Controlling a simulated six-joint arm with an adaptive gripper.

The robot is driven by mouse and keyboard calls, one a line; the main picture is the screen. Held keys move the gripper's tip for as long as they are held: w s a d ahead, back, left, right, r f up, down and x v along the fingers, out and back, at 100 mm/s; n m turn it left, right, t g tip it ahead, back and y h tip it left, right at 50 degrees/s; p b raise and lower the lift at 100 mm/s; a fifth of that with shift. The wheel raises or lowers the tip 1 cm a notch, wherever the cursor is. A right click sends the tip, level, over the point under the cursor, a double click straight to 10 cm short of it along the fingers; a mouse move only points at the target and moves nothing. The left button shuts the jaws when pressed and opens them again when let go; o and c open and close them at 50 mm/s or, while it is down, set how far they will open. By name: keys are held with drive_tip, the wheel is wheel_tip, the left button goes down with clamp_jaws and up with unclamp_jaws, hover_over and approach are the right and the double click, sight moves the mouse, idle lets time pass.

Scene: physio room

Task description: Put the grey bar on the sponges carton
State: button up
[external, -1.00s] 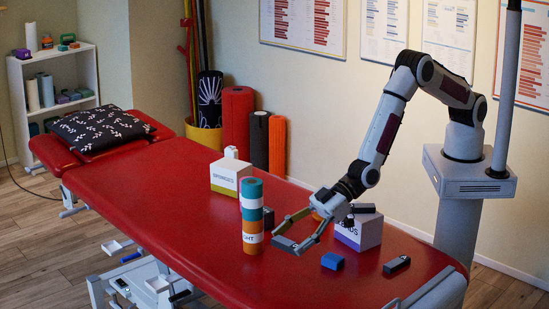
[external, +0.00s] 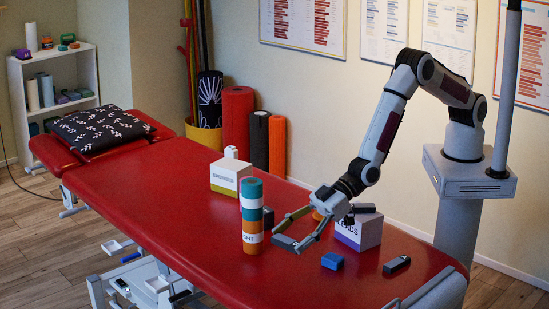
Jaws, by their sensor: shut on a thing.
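My gripper (external: 296,240) is shut on the grey bar (external: 284,243), which it holds low over the red table, just right of the striped roll stack. I cannot tell whether the bar touches the table. The sponges carton (external: 224,183), white with a yellow-green lower band, stands on the table at the back left of my gripper. A small white object (external: 231,152) is on top of the carton, toward its back. The striped stack partly hides the carton's right side.
The upright striped stack (external: 252,215) stands between my gripper and the carton. A white and purple carton (external: 361,233) with a dark piece on top is right of my gripper. A blue block (external: 332,261) and a dark bar (external: 396,265) lie at the front right.

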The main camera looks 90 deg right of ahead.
wheel_tip(320, 180, up, 15)
drive_tip(key=w+d+m, duration=0.1)
drive_tip(key=w+d, duration=0.2)
drive_tip(key=d, duration=0.1)
drive_tip(key=w+d+t+h, duration=0.1)
drive_tip(key=w+d, duration=0.2)
drive_tip(key=d, duration=0.1)
drive_tip(key=w+d+m+h, duration=0.1)
drive_tip(key=w+d, duration=0.2)
drive_tip(key=d, duration=0.1)
drive_tip(key=shift+w+d+m, duration=0.1)
drive_tip(key=shift+d+m, duration=0.2)
drive_tip(key=shift+d, duration=0.1)
drive_tip(key=w+d+m+t+h, duration=0.1)
drive_tip(key=w+d, duration=0.2)
drive_tip(key=d, duration=0.4)
drive_tip(key=w+d+m+h, duration=0.1)
drive_tip(key=w+d+h, duration=0.15)
drive_tip(key=d, duration=0.35)
drive_tip(key=m+h, duration=0.5)
hover_over(235, 164)
drive_tip(key=f, duration=0.2)
drive_tip(key=shift+f+y, duration=0.25)
drive_tip(key=shift+f, duration=1.35)
drive_tip(key=shift+f, duration=0.1)
drive_tip(key=shift+f, duration=3.05)
